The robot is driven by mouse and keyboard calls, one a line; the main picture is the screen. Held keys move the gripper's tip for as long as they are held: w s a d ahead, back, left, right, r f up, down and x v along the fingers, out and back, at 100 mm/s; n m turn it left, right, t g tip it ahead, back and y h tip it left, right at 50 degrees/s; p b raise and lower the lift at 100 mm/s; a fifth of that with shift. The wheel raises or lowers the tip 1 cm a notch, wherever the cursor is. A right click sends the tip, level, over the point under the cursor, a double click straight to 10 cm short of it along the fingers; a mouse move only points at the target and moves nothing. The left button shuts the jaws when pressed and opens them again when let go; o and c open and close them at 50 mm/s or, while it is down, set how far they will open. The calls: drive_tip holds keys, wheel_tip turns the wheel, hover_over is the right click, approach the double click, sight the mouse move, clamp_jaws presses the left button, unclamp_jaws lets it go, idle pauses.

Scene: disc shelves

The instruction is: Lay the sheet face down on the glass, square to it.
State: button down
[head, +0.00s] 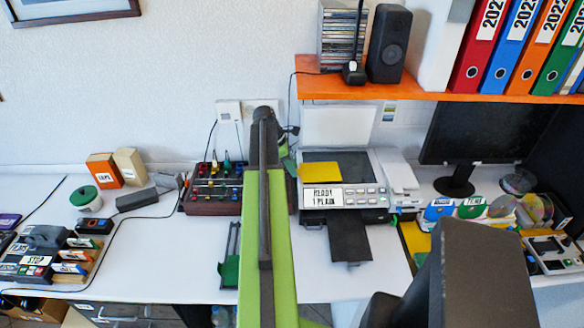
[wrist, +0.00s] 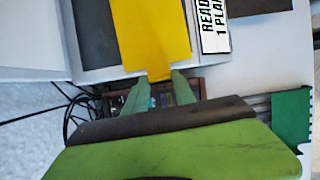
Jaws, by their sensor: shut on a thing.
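The yellow sheet (head: 321,171) is over the front left part of the dark scanner glass (head: 345,157). I cannot tell whether it touches the glass or which side is its face. In the wrist view my gripper (wrist: 158,75) is shut on one end of the sheet (wrist: 150,35), with a green finger on each side. The sheet looks slightly turned relative to the glass (wrist: 95,32) there. The scanner's white lid (head: 338,126) stands open behind the glass. In the head view my arm hides most of my gripper.
A panel reading READY 1 PLAIN (head: 323,196) and buttons are along the scanner's front. A black tray (head: 350,236) sticks out below. A rack with coloured knobs (head: 213,188) stands left of the scanner. An orange shelf (head: 430,92) hangs above, and a monitor (head: 475,135) stands right.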

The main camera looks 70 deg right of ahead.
drive_tip(key=shift+f, duration=0.35)
drive_tip(key=c, duration=0.9)
unclamp_jaws()
drive_tip(key=shift+c, duration=0.2)
drive_tip(key=shift+r, duration=0.1)
drive_tip(key=p+v, duration=1.5)
drive_tip(key=v, duration=0.2)
drive_tip(key=shift+r+p, duration=0.15)
drive_tip(key=shift+p, duration=0.2)
drive_tip(key=shift+a, duration=0.1)
